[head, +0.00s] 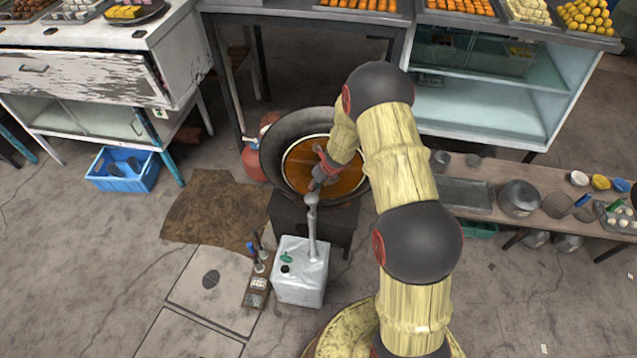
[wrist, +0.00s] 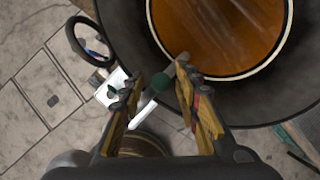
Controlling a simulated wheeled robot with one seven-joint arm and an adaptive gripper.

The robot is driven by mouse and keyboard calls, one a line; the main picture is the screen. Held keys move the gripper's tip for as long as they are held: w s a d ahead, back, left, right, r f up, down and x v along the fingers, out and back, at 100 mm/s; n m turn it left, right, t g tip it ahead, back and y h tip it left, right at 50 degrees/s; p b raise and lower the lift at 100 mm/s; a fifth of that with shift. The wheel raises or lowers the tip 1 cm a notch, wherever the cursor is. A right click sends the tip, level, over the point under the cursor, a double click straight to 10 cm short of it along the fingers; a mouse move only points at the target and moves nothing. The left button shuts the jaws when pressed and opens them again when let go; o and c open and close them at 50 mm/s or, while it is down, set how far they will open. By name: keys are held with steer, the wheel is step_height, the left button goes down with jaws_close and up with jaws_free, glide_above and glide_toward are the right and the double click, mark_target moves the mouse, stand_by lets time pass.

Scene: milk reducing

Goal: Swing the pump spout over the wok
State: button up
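The wok (head: 276,140) holds orange-brown liquid and sits on a dark stand; its rim also shows in the wrist view (wrist: 125,30). The pump's pale tube (head: 312,232) rises from a white container (head: 300,282) in front of the wok. Its grey upper part (head: 312,197) is near the wok's front rim. My gripper (head: 321,172) is above this upper part and partly hides it. In the wrist view my gripper (wrist: 160,82) has its fingers apart, with the pump's grey and green upper part between or below them. Contact cannot be told.
A red gas cylinder (head: 254,162) stands left of the wok. A low bench (head: 530,183) with pots is at the right. A narrow wooden tray (head: 256,290) with bottles stands left of the container.

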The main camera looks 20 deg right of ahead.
steer(key=shift+o, duration=0.3)
steer(key=v, duration=1.2)
